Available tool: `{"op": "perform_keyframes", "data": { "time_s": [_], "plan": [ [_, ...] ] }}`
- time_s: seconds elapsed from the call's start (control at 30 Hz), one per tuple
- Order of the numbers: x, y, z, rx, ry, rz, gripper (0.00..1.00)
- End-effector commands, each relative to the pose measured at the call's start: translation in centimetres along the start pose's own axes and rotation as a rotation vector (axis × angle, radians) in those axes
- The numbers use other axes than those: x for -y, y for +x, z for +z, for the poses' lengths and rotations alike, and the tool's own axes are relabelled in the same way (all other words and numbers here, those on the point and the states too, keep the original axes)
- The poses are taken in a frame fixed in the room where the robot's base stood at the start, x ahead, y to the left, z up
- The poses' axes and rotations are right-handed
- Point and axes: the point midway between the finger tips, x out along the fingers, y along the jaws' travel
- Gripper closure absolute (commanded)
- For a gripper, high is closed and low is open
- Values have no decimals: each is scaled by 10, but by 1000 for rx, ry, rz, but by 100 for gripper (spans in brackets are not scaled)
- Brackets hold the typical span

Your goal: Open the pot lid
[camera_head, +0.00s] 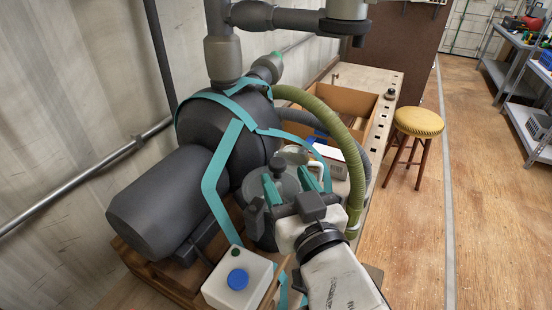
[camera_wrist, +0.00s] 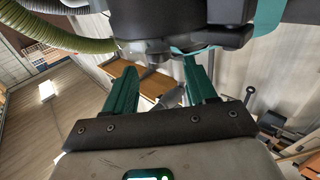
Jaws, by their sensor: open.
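A dark grey metal pot (camera_head: 258,228) with clamp-like fittings stands beside the big grey machine in the head view. Its top is partly hidden behind my gripper, so I cannot tell how the lid sits. My gripper (camera_head: 287,178) is over the pot, its two teal fingers apart with nothing seen held between them. In the wrist view my gripper (camera_wrist: 160,68) is also open. A dark grey rounded body shows just beyond the fingertips there; I cannot tell whether they touch it.
The large grey machine (camera_head: 165,200) with teal straps fills the left. A green hose (camera_head: 335,120) arches behind the pot. A yellow stool (camera_head: 418,122) is at right on open wooden floor.

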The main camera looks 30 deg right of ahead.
Motion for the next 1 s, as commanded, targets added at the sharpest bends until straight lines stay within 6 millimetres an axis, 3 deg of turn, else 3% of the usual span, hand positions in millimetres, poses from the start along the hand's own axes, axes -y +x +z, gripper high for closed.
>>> {"op": "perform_keyframes", "data": {
  "time_s": [0.1,0.3,0.73,1.0],
  "plan": [
    [-1,23,-2,-1,-1,3,44],
    [-1,49,-1,0,0,1,44],
    [-1,59,0,1,0,1,44],
    [-1,59,0,1,0,1,68]
  ]
}}
